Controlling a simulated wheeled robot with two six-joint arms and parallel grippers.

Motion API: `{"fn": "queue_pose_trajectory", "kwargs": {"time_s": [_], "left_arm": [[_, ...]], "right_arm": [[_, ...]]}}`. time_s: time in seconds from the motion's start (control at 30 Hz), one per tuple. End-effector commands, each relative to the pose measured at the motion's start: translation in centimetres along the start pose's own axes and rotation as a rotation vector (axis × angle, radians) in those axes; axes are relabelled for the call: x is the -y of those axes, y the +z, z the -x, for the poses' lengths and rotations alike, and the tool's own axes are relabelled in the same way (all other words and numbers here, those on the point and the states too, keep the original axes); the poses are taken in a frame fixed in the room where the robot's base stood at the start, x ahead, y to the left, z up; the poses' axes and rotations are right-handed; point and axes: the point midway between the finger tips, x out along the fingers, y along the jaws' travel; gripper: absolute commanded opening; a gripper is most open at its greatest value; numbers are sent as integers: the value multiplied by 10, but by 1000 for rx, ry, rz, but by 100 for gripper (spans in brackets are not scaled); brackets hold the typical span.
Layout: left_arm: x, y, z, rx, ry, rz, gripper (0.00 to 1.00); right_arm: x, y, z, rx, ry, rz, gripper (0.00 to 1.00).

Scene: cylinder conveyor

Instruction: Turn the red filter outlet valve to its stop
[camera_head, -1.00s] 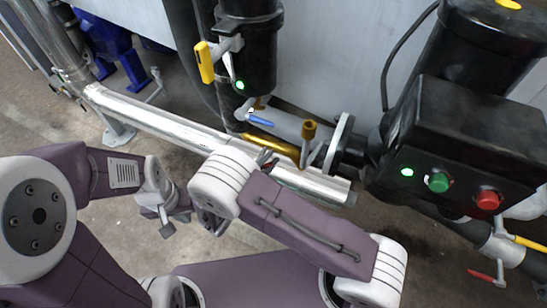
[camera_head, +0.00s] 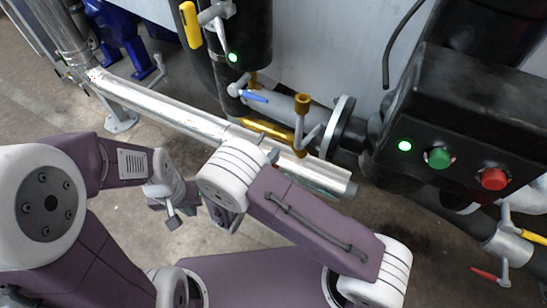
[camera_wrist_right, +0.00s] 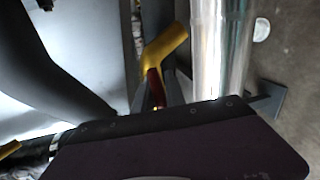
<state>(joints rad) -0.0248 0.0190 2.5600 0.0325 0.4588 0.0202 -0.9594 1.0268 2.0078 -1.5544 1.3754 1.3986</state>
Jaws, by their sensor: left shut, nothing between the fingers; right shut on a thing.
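A narrow red piece (camera_wrist_right: 154,87), which looks like the red valve handle, shows in the right wrist view below a yellow bent bar (camera_wrist_right: 163,55). My right gripper's dark body covers its lower end. In the head view my right gripper (camera_head: 270,155) is at the silver pipe, mostly hidden behind my own wrist, beside the yellow bar (camera_head: 268,130). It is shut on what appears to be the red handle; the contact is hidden. My left gripper (camera_head: 171,222) is shut and empty, over the floor, apart from the pipes.
A silver pipe (camera_head: 165,112) runs across in front. Behind it are a blue lever (camera_head: 254,97) and a brass-coloured fitting (camera_head: 302,120). A black control box (camera_head: 465,125) stands right. Another red lever (camera_head: 484,273) and a yellow lever (camera_head: 533,237) are lower right.

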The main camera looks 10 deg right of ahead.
Motion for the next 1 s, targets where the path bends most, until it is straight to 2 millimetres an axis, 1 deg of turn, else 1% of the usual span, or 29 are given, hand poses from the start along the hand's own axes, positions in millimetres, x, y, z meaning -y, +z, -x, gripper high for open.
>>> {"fn": "queue_pose_trajectory", "kwargs": {"time_s": [0.03,0.3,0.73,0.77,0.8,0.83,1.0], "left_arm": [[0,0,-4,0,0,0,0],[0,1,-7,0,0,0,0],[0,1,-7,0,0,0,0],[0,1,-7,0,0,0,0],[0,1,-7,0,0,0,0],[0,1,-7,0,0,0,0],[0,1,-7,0,0,0,0]], "right_arm": [[4,0,-1,-2,-3,-15,0],[6,-1,-1,-13,-3,-69,0],[7,-1,-1,-15,-4,-76,0],[7,-1,-1,-15,-4,-76,21],[7,-1,-1,-15,-4,-76,32],[7,-1,-1,-15,-4,-76,37],[6,-1,-1,-15,-2,-76,37]]}}
